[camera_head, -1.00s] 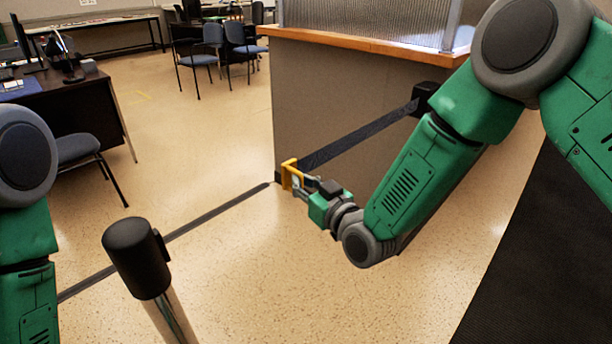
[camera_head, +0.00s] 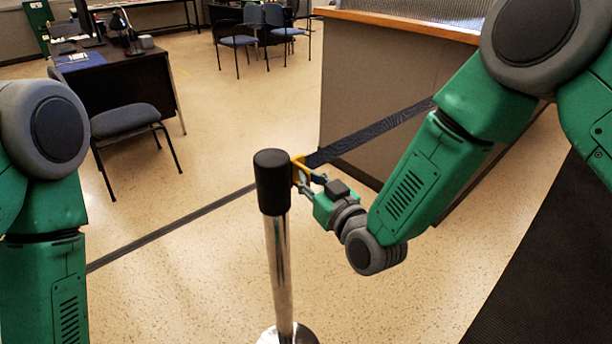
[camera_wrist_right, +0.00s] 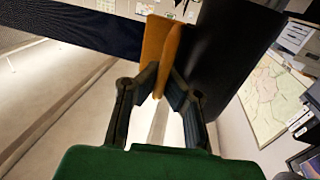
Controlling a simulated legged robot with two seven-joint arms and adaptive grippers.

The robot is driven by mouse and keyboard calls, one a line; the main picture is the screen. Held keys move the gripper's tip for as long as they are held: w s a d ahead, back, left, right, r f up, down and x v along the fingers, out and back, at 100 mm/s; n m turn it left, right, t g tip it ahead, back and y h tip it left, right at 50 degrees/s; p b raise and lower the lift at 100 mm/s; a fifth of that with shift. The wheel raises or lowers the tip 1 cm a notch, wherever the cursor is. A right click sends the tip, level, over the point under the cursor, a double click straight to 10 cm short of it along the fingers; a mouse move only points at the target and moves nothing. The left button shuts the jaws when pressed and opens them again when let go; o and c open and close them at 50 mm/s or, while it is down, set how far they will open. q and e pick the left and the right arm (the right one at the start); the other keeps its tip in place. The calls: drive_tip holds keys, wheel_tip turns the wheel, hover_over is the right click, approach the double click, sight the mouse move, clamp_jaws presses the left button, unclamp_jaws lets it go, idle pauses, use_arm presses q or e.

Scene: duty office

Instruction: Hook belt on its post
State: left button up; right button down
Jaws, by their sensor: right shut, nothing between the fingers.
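The dark belt (camera_head: 375,135) stretches from the upper right, along the counter, to its yellow end piece (camera_head: 298,168). The post has a black head (camera_head: 272,183) on a chrome pole (camera_head: 279,262) and stands upright. My right gripper (camera_head: 311,184) is shut, with its fingertips at the yellow end piece, just right of the post's head. In the right wrist view, the yellow piece (camera_wrist_right: 158,50) is at the fingertips (camera_wrist_right: 162,90), beside the black head (camera_wrist_right: 222,55). Whether the piece sits in the head's slot cannot be told. My left gripper is out of view.
A counter (camera_head: 365,95) with a wooden ledge stands behind the belt. A chair (camera_head: 127,122) and a dark desk (camera_head: 130,85) are at left. Floor in front is open.

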drive_tip(key=shift+s+a+r, duration=0.1)
drive_tip(key=shift+s+a, duration=0.1)
drive_tip(key=shift+a, duration=0.05)
drive_tip(key=c, duration=1.7)
unclamp_jaws()
drive_tip(key=shift+s, duration=0.1)
drive_tip(key=shift+o, duration=0.3)
drive_tip(key=shift+s+r, duration=0.1)
drive_tip(key=shift+s, duration=0.1)
drive_tip(key=shift+w, duration=0.15)
drive_tip(key=v, duration=0.8)
drive_tip(key=shift+f, duration=0.2)
